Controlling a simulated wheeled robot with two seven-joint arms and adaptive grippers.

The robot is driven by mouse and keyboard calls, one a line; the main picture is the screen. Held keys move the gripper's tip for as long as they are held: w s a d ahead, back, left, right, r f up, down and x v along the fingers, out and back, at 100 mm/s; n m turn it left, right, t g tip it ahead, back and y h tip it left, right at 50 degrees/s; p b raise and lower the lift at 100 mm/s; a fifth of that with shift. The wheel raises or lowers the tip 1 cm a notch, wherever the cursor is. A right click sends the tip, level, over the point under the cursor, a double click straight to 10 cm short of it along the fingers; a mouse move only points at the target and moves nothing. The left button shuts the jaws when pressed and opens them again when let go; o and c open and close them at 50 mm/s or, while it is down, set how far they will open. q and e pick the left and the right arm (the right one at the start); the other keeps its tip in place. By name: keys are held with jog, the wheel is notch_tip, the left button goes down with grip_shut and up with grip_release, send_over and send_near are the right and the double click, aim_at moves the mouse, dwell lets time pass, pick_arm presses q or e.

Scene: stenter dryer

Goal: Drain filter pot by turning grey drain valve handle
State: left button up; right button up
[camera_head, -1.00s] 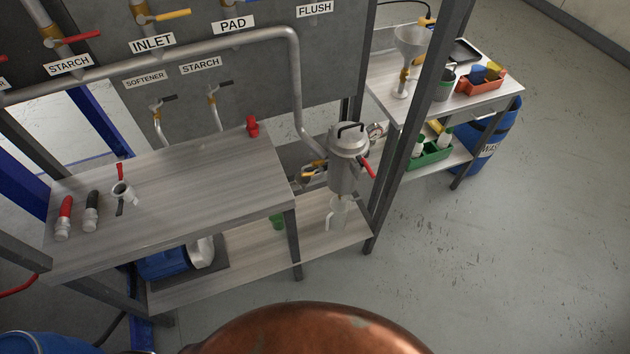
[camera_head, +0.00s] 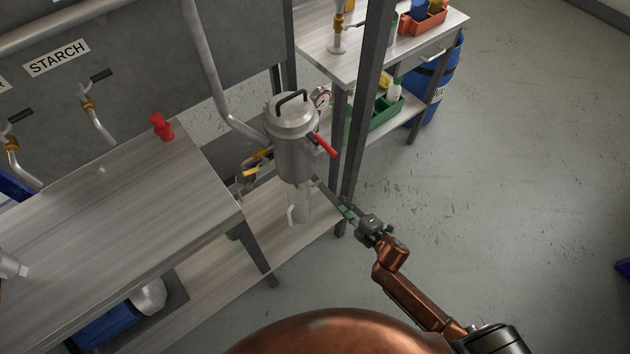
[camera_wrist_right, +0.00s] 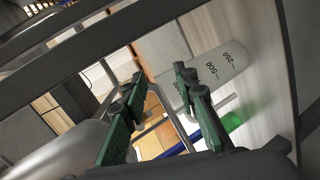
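The filter pot (camera_head: 292,150) is a grey metal cylinder with a black lid handle and a red side handle (camera_head: 325,146). A pale measuring jug (camera_head: 301,207) stands on the lower shelf below it. The jug's volume marks show in the right wrist view (camera_wrist_right: 225,66). My right gripper (camera_head: 347,211) is right of the jug and lower than the pot, by the dark frame post. Its green-padded fingers (camera_wrist_right: 160,108) are apart in the wrist view. A thin grey bar shows behind the gap; I cannot tell whether it is the drain valve handle. My left gripper is out of view.
The dark frame post (camera_head: 368,90) rises just behind my right gripper. The grey worktop (camera_head: 130,220) lies left of the pot, with a red fitting (camera_head: 161,127) on it. A side table (camera_head: 345,55) stands behind.

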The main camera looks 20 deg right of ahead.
aim_at(319, 181)
jog(key=w+a+r+n+t+y+b, duration=0.1)
jog(key=w+a+r+n+y, duration=0.2)
jog(key=r, duration=0.4)
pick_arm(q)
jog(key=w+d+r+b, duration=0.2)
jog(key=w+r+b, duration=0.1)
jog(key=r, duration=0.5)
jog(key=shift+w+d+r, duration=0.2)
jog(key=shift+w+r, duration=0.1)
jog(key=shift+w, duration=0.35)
pick_arm(e)
jog(key=shift+h, duration=0.6)
jog(key=shift+s+a+r+x, duration=0.1)
jog(key=shift+a+x, duration=0.15)
jog(key=shift+x, duration=0.95)
jog(key=shift+s+a+r+x, duration=0.1)
jog(key=shift+a+x, duration=0.15)
jog(key=shift+x, duration=0.95)
jog(key=shift+s+a+x, duration=0.1)
jog(key=shift+a+x, duration=0.15)
jog(key=shift+x, duration=0.9)
jog(key=shift+w, duration=0.1)
jog(key=shift+c, duration=0.4)
grip_shut()
